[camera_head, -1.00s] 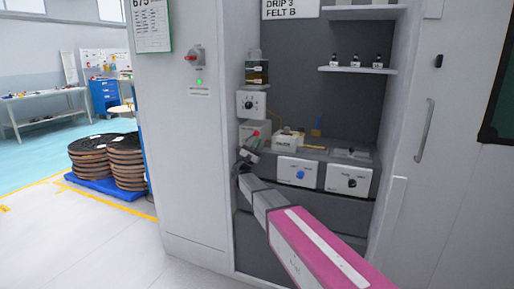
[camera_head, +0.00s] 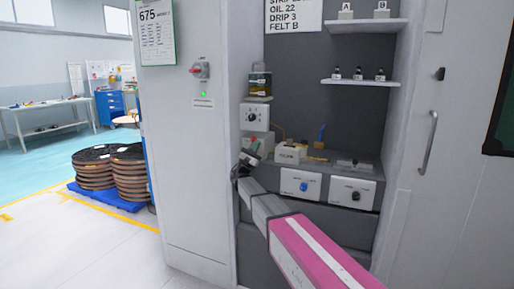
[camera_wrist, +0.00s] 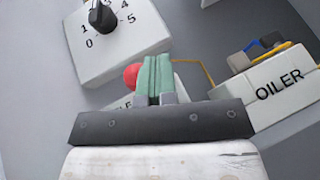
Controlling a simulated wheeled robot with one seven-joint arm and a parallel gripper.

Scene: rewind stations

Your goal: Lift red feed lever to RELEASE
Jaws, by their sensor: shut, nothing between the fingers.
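The red feed lever shows as a round red knob (camera_wrist: 130,76) in the wrist view, partly hidden behind my fingers. In the head view the red knob (camera_head: 253,139) is small, on a pale box (camera_head: 265,147) at the left of the recess. My gripper (camera_wrist: 156,72) is shut, its green-padded fingers together and empty. The fingertips appear just right of the knob; I cannot tell whether they touch it. In the head view my gripper (camera_head: 248,158) is just below the knob. The lever's shaft and most of its label are hidden.
A white dial box (camera_wrist: 122,38) numbered to 5 is above left. The OILER box (camera_wrist: 268,85) is at right, with a yellow tube (camera_wrist: 205,72) beside it. Panels with a blue knob (camera_head: 303,187) and a black knob (camera_head: 356,196) are lower right. Cabinet walls enclose the recess.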

